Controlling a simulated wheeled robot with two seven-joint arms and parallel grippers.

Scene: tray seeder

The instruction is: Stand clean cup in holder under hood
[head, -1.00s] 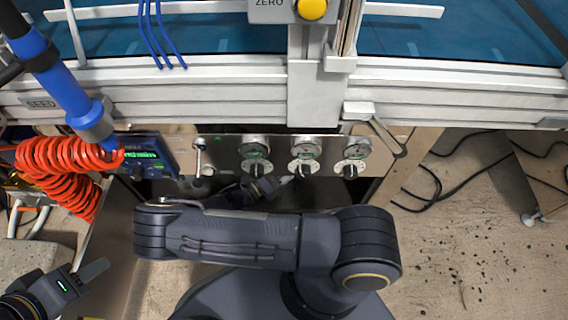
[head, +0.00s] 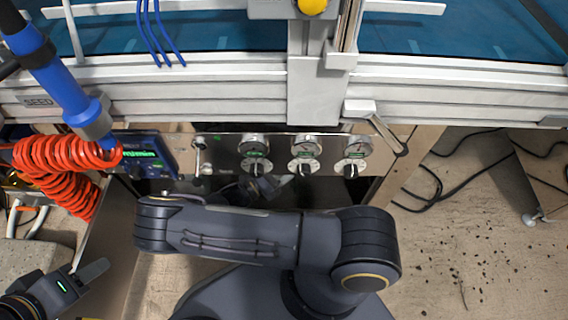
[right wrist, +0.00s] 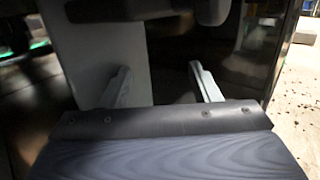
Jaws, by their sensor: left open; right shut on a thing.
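My left gripper (head: 90,272) is at the lower left of the head view, open, with no object seen in it. My right gripper (head: 285,183) is dim under the front panel, partly hidden behind my own arm. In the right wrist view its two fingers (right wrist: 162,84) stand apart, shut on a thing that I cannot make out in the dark. I cannot clearly identify a cup or its holder in either view.
A metal panel (head: 228,158) with several gauges and knobs hangs above the dark space. A coiled red hose (head: 55,172) and a blue tool (head: 70,88) are at the left. A pale upright panel (right wrist: 95,50) stands close to the right fingers. Open floor (head: 470,240) lies at the right.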

